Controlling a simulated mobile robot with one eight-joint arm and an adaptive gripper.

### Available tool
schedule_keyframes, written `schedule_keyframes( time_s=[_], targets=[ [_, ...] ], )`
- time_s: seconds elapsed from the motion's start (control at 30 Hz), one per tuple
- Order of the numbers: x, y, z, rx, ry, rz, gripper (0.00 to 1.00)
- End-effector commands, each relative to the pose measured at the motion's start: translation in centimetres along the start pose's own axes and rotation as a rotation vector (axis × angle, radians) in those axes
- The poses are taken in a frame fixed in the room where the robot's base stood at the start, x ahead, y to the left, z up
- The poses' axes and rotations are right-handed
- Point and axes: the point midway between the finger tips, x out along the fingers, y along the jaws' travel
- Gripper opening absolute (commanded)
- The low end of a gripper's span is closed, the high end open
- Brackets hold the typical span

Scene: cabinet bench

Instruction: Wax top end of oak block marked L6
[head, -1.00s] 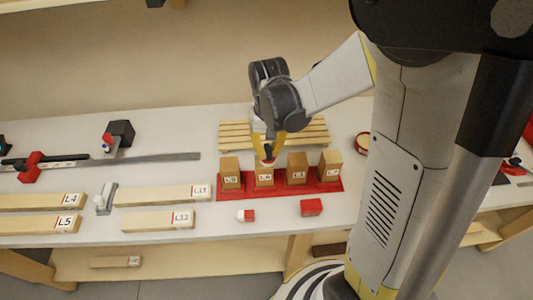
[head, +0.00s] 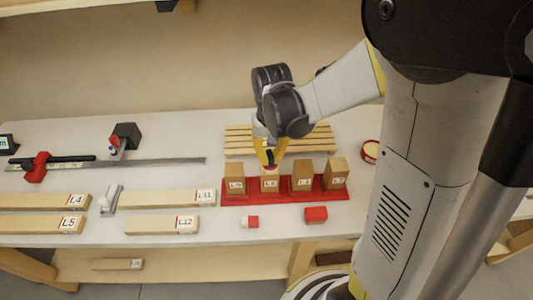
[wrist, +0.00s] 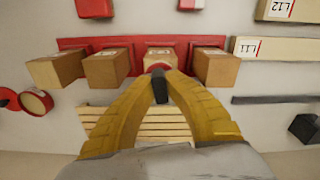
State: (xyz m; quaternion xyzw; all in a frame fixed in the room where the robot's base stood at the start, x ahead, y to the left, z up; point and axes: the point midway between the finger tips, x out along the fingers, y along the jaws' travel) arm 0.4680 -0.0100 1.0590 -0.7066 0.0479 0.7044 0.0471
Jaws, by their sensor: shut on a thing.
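Several upright oak blocks stand in a row on a red base (head: 285,193). The second from the left in the head view (head: 269,181) carries a label that seems to read L6; it also shows in the wrist view (wrist: 161,57). My gripper (head: 269,156) is directly over this block, pointing down. In the wrist view my gripper (wrist: 158,80) is shut on a short dark stick (wrist: 160,88), whose end is at the block's top. I cannot tell whether it touches the wood. The rest of the top is partly hidden by the fingers.
A slatted wooden rack (head: 312,138) lies behind the blocks. A round red-rimmed tin (head: 370,151) sits to the right. A red block (head: 316,214) and a red-and-white piece (head: 250,222) lie in front. Long labelled boards (head: 165,197) fill the left.

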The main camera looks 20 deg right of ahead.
Motion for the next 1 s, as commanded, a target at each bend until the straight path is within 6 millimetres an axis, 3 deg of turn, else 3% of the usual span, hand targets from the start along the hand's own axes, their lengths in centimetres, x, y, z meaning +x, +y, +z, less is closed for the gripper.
schedule_keyframes(
  time_s=[0.23, 0.67, 1.0],
  targets=[
    [-0.1, 0.8, 1.2, 0.001, 0.0, 0.0, 0.0],
    [0.1, -1.7, 0.7, 0.001, 0.0, 0.0, 0.0],
    [0.0, 0.4, -0.8, 0.004, 0.0, 0.0, 0.0]
  ],
)
